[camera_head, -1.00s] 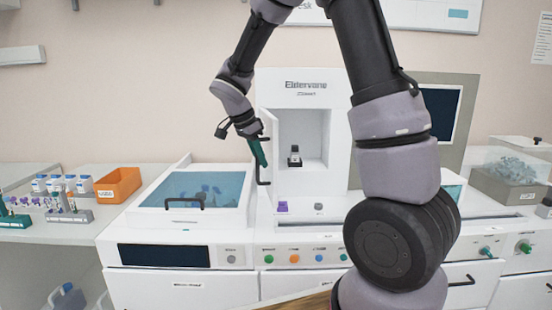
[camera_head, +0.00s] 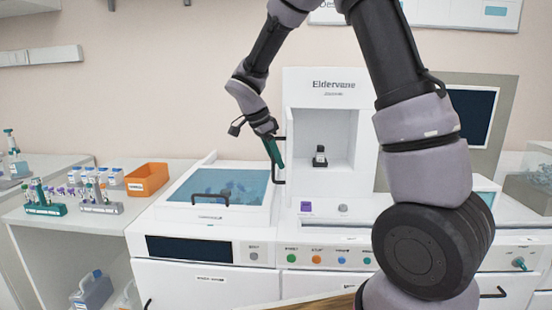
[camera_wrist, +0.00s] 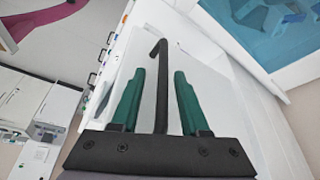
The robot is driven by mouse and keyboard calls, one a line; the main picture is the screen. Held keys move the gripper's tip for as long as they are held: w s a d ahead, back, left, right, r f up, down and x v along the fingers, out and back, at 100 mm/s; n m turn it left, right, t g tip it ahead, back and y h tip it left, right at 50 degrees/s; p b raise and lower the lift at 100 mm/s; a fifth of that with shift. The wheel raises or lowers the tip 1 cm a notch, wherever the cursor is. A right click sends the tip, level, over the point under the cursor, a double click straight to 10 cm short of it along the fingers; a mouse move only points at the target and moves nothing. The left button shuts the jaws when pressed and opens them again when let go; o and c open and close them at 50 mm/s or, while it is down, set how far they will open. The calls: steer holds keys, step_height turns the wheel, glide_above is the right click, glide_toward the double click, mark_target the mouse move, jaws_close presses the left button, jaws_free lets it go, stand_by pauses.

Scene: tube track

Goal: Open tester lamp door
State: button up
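The tester (camera_head: 335,100) is a tall white unit marked "Eldervane" with an open chamber (camera_head: 340,130). A small black object (camera_head: 320,157) stands inside it. The white door stands swung out at the chamber's left side, seen nearly edge-on in the head view. Its black handle (camera_head: 279,181) is beside my gripper (camera_head: 274,152). In the wrist view, my green fingers (camera_wrist: 158,100) are apart, one on each side of the black handle bar (camera_wrist: 161,80). Gaps show between the bar and both fingers. The white door panel (camera_wrist: 205,95) lies behind the bar.
A blue-windowed lid with a black handle (camera_head: 224,199) is left of the tester. An orange bin (camera_head: 147,179) and tube racks (camera_head: 100,206) stand farther left. Coloured buttons (camera_head: 316,260) line the front panel. A dark monitor (camera_head: 474,115) is behind my arm.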

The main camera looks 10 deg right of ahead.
steer(key=shift+w+a+r, duration=0.1)
steer(key=shift+a+r, duration=0.05)
steer(key=shift+r, duration=0.35)
steer(key=v, duration=1)
steer(key=shift+f, duration=0.15)
